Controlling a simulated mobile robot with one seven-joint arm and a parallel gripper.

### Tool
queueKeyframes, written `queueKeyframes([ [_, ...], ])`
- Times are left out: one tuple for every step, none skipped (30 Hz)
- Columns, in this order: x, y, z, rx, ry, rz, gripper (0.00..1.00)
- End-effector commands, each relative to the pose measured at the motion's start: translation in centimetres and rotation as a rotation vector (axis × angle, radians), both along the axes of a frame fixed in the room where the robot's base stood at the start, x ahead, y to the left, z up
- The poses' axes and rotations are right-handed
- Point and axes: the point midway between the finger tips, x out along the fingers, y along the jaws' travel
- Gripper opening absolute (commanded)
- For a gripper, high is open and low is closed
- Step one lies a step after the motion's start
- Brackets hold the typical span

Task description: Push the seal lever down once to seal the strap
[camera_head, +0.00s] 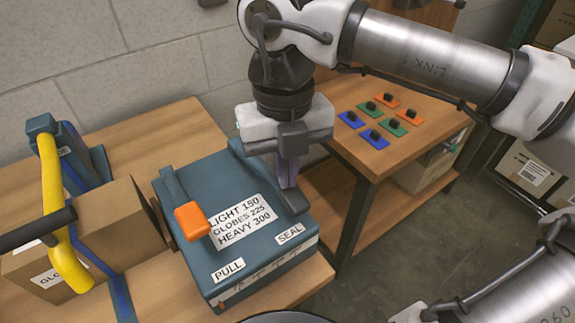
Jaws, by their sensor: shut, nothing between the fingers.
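A teal machine (245,265) stands on the wooden bench, with "PULL" and "SEAL" labels along its front. Its seal lever (293,203) is on the right side, above the "SEAL" label; it lies low along the top, its dark end toward the front. The other lever, with an orange grip (192,221), is on the left above "PULL". My gripper (286,184) points down over the seal lever, shut and empty, its fingertips at or just behind the lever's dark end. I cannot tell whether they touch it. A blue strap (120,295) runs over a cardboard box (120,218) to the left.
A lower wooden table (425,130) behind at the right holds several blue, green and orange plates with black knobs. A block wall closes the back. My arm spans the top right.

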Motion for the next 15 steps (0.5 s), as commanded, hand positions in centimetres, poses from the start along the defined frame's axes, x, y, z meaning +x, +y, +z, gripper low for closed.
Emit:
queueKeyframes([
  [0.1, 0.1, 0.0, 0.000, 0.001, 0.001, 0.00],
  [0.3, 0.1, 0.1, 0.000, 0.001, 0.001, 0.00],
  [0.6, 0.2, 0.2, 0.000, 0.001, 0.001, 0.00],
  [0.9, 0.3, 0.3, -0.001, 0.001, 0.001, 0.00],
  [1.3, 0.4, 0.5, -0.001, 0.001, 0.001, 0.00],
  [1.8, 0.6, 0.7, -0.001, 0.001, 0.001, 0.00],
  [2.2, 0.7, 0.8, -0.001, 0.001, 0.000, 0.00],
  [2.5, 0.8, 0.9, -0.001, 0.000, 0.000, 0.00],
  [2.8, 0.8, 1.0, -0.001, 0.000, 0.001, 0.00],
  [2.9, 0.9, 1.0, -0.001, 0.000, 0.001, 0.00],
  [2.9, 0.8, 1.0, -0.001, 0.000, 0.000, 0.00],
  [2.9, 0.8, 1.0, -0.001, 0.001, 0.000, 0.00],
  [2.9, 0.8, 1.0, -0.001, 0.001, 0.000, 0.00],
  [2.9, 0.8, 1.0, -0.001, 0.001, 0.000, 0.00],
  [2.9, 0.8, 1.0, -0.001, 0.001, 0.000, 0.00],
])
